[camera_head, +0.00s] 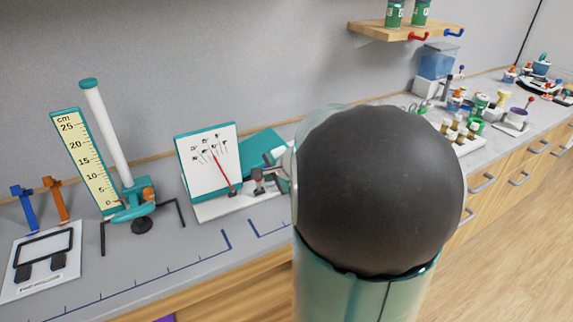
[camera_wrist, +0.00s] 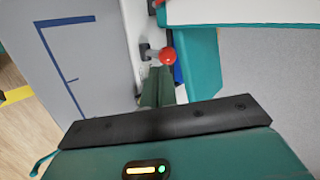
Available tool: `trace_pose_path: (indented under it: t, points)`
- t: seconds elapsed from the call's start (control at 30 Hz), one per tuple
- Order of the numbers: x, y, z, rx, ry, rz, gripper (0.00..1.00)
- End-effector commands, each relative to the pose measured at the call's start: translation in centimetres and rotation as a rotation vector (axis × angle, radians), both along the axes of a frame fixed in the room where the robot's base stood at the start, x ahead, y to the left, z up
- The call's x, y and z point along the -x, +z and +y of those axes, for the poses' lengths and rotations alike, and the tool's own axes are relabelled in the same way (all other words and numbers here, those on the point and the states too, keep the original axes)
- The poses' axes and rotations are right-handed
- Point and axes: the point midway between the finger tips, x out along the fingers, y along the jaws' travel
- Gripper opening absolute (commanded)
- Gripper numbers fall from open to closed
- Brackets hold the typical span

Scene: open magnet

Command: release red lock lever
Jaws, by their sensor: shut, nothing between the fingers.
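A round red knob (camera_wrist: 167,56), which looks like the end of the red lock lever, shows in the wrist view just beyond my fingertips. A dark bracket (camera_wrist: 147,51) sits to its left on a white base (camera_wrist: 127,20). My gripper (camera_wrist: 158,84) is shut and empty, its greenish fingers pointing at the knob. I cannot tell whether the fingertips touch it. In the head view my arm's big dark joint covers most of the gripper and the knob. A white board with a red pointer (camera_head: 224,172) stands on the same bench, beside the arm.
A teal panel (camera_wrist: 204,66) stands close to the right of the fingers, with a blue part between. A ruler stand with a white tube (camera_head: 108,135) and a framed plate (camera_head: 42,260) are at the left. Crowded small items stand at the right. The front bench strip is clear.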

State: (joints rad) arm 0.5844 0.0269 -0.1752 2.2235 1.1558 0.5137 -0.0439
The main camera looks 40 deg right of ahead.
Motion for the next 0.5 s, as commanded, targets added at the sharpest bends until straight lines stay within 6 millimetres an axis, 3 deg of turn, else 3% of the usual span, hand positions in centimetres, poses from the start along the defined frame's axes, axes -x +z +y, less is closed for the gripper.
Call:
trace_pose_path:
  t: [0.03, 0.3, 0.5]
  points:
    - [0.6, 1.2, -0.2, 0.007, -0.002, -0.008, 0.0]
    - [3.4, 5.4, -0.1, 0.008, -0.003, -0.007, 0.0]
    - [5.1, 7.4, 0.0, 0.005, -0.003, -0.006, 0.0]
